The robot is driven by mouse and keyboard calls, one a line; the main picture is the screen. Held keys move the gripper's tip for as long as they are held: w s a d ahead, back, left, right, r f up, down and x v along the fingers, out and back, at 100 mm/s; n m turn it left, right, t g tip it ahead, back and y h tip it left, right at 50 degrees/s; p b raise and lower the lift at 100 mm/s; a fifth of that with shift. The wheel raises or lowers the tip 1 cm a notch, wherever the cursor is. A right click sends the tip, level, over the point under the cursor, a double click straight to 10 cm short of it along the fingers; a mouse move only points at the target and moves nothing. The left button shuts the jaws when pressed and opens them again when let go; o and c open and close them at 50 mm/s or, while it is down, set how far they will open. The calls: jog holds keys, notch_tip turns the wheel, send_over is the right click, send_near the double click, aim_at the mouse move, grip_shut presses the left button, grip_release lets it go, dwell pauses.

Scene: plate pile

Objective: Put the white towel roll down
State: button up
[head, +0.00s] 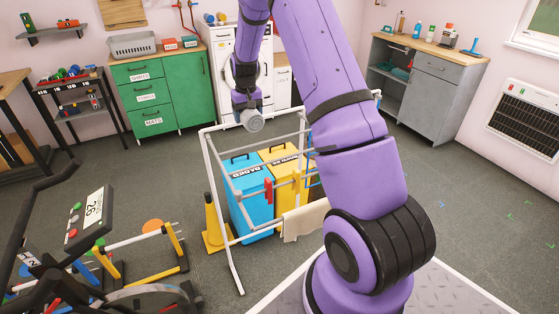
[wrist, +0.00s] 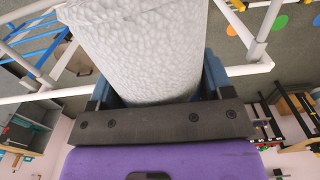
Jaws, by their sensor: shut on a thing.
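The white towel roll (wrist: 140,45) fills the top middle of the wrist view. It has an embossed surface and its far end runs out of the frame. My gripper (wrist: 160,82) is shut on it, with a blue finger on each side of the roll. What lies directly under the roll is hard to tell.
The white pipe frame (head: 237,254) surrounds a blue bin (head: 247,207) and a yellow bin (head: 281,163). A beige cloth (head: 305,219) hangs on its rail. A green cabinet (head: 160,92) and a grey cabinet (head: 429,92) stand behind. Exercise equipment is at lower left. Floor at right is clear.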

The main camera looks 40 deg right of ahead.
jog(key=s+a+f, duration=0.2)
jog(key=s+a, duration=0.1)
jog(key=s, duration=0.3)
jog(key=s+a+f, duration=0.2)
jog(key=s+a, duration=0.2)
jog(key=s, duration=0.3)
jog(key=shift+a+f, duration=0.3)
jog(key=shift+f, duration=0.1)
jog(key=shift+s+f, duration=0.1)
jog(key=o, duration=1)
